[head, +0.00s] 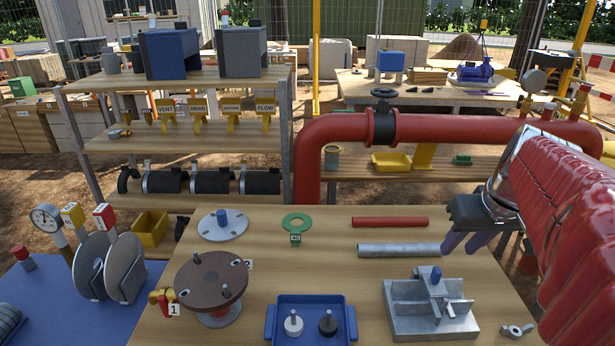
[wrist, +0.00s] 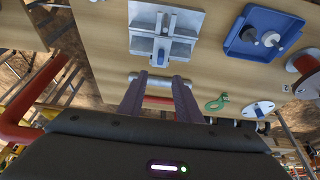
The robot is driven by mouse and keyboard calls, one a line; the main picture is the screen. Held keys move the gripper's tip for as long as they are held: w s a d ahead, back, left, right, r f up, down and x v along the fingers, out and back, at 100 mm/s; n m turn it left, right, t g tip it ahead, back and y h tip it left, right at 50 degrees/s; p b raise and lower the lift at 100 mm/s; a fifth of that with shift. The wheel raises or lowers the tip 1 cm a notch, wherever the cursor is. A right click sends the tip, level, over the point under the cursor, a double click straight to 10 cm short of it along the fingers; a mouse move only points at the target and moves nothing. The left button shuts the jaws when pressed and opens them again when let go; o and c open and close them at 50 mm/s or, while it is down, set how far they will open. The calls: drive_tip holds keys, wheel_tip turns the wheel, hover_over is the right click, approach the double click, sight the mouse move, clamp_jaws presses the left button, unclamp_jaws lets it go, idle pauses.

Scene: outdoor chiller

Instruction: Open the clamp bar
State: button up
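A grey metal clamp fixture (head: 400,322) sits near the front right of the wooden table, with crossing grey bars and a blue knob (head: 436,275) on top. I cannot tell which bar is the clamp bar, or whether it is latched. The fixture (wrist: 188,20) also shows at the top of the wrist view. My gripper (head: 463,246) hangs beyond the fixture to its upper right, apart from it. In the wrist view its purple fingers (wrist: 158,80) are spread with a gap between them, and nothing is held. A grey pipe shows behind that gap.
A grey pipe (head: 398,250) and a red pipe (head: 390,222) lie behind the fixture. A large red pipe (head: 460,127) with a valve runs behind the table.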

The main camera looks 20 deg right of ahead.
sight(436, 269)
drive_tip(key=x, duration=1.3)
drive_tip(key=shift+w+f, duration=0.2)
drive_tip(key=shift+f, duration=0.15)
drive_tip(key=shift+c, duration=0.4)
clamp_jaws()
drive_tip(key=shift+a, duration=0.2)
drive_tip(key=shift+d, duration=0.1)
